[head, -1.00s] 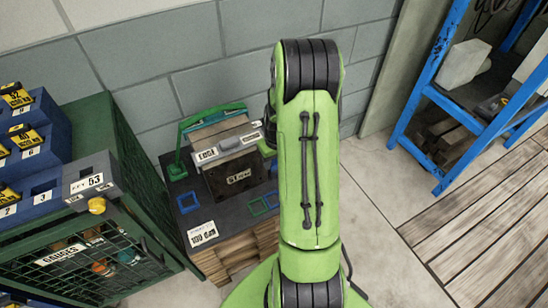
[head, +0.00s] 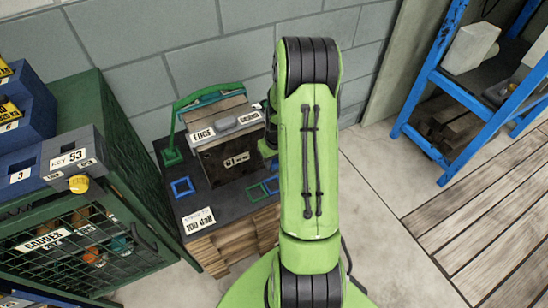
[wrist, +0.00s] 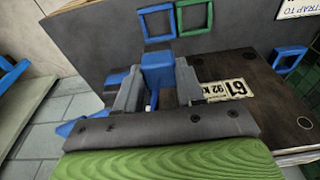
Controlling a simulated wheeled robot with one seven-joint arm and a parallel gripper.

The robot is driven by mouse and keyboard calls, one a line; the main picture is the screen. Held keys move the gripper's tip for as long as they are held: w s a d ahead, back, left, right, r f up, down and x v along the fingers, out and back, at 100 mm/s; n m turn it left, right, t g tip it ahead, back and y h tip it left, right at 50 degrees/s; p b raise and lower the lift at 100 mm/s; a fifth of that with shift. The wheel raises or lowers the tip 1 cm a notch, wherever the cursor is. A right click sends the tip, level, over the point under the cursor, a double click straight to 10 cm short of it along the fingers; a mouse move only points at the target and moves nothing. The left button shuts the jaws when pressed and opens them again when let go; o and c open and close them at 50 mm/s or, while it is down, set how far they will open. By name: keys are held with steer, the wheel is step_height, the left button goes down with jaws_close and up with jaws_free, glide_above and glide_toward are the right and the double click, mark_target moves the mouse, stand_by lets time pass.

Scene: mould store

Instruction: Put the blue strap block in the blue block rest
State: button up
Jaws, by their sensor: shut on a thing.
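My gripper (wrist: 156,92) is shut on the blue strap block (wrist: 157,70) in the wrist view. The block is between the two grey fingers, in front of the board's edge. A blue block rest (wrist: 155,22), an open square frame, lies just beyond it beside a green rest (wrist: 195,15). A second blue rest (wrist: 290,60) lies apart at right. In the head view these are the right blue rest (head: 271,186), the green rest (head: 255,192) and the left blue rest (head: 181,187).
A dark case (head: 228,160) stands on the board, with a numbered plate (wrist: 225,88). A green strap (head: 208,91) runs over behind it to a green block (head: 172,157). A green mesh cabinet (head: 85,240) is at left. A blue rack (head: 440,80) stands at right.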

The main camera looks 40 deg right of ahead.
mark_target(274, 171)
step_height(274, 171, down, 6)
steer(key=b, duration=0.5)
steer(key=shift+f, duration=1.15)
steer(key=shift+r+p, duration=0.25)
steer(key=shift+p, duration=1.3)
steer(key=shift+f, duration=0.1)
steer(key=shift+f, duration=0.1)
steer(key=shift+f+b, duration=1.05)
steer(key=shift+f, duration=0.15)
steer(key=o, duration=1.1)
